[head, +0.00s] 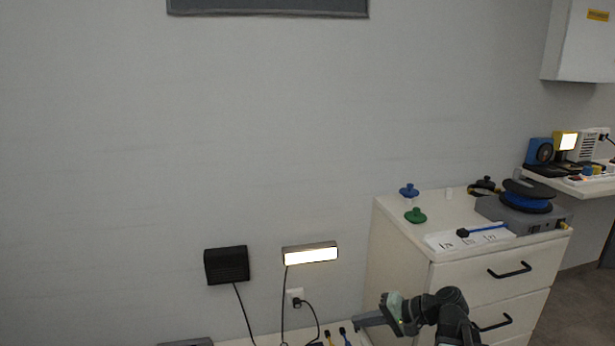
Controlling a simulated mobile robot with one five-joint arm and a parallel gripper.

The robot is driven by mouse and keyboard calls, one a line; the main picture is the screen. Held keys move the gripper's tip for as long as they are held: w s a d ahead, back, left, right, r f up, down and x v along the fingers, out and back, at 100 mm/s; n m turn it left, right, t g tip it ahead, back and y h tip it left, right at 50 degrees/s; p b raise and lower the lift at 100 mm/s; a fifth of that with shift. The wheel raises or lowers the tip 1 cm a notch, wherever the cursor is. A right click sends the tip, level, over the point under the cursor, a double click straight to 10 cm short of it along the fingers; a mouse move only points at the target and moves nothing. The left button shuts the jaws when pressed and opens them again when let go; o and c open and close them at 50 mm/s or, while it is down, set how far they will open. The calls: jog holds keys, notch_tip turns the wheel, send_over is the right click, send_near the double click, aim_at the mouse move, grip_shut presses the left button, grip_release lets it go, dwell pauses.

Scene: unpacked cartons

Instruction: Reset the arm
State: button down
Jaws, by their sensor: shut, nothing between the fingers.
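My arm reaches up from the bottom edge of the head view, right of the middle. My gripper (360,324) points left, in front of the lower left part of the white drawer cabinet. Its fingers look closed together and nothing is held in them. The fingertips are above or in front of a low white surface (262,340) at the bottom edge; I cannot tell the gap.
The white cabinet (397,262) stands close on the right, with dark handles, a green knob piece (415,215), a blue one (409,190) and a grey device (540,219) on top.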

jog(key=s+a+f+n+g+h, duration=0.25)
jog(key=a+f, duration=0.25)
jog(key=a, duration=0.3)
jog(key=s+d+f+n+g+h, duration=0.2)
jog(key=s+f+h, duration=0.2)
jog(key=f+h, duration=0.1)
jog(key=s+d+h, duration=0.1)
jog(key=d+h, duration=0.2)
jog(key=d, duration=0.4)
notch_tip(320, 180, up, 37)
jog(key=p, duration=3.8)
jog(key=shift+s+a, duration=0.1)
jog(key=shift+s, duration=0.05)
